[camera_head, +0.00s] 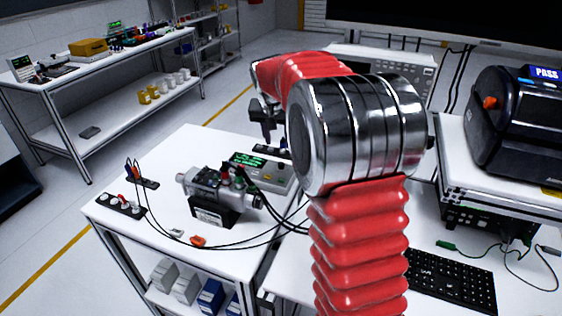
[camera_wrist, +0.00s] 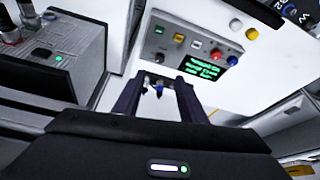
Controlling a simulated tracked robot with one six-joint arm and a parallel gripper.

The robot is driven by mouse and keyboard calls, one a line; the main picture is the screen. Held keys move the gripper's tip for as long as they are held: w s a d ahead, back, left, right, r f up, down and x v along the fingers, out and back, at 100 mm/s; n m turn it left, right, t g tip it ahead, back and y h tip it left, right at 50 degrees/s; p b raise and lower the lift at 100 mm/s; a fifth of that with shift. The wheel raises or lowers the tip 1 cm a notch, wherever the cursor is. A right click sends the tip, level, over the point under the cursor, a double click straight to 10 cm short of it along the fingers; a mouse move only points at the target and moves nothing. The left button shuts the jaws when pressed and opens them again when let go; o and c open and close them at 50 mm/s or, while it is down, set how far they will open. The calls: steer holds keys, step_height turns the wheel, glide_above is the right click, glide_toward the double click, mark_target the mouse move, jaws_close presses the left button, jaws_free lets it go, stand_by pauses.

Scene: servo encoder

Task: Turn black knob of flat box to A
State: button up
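The flat box (camera_head: 277,180) is a pale grey unit with a green text display on the white table, partly behind my arm in the head view. In the wrist view a panel (camera_wrist: 180,55) with a green text display shows a row of small buttons and knobs, including red and blue ones; it appears to be the same box. Small dark bits show between the fingers. In the head view my gripper (camera_head: 263,122) hangs above the box's far side.
A silver and black servo unit (camera_head: 215,195) with cables stands left of the box. A black strip with plugs (camera_head: 120,206) lies at the table's left edge. A keyboard (camera_head: 450,280) and a black machine (camera_head: 515,125) are at right.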

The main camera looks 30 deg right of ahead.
mark_target(281, 164)
steer(key=x, duration=1.3)
steer(key=shift+w+f, duration=0.1)
steer(key=shift+f, duration=0.3)
steer(key=shift+c, duration=0.5)
jaws_close()
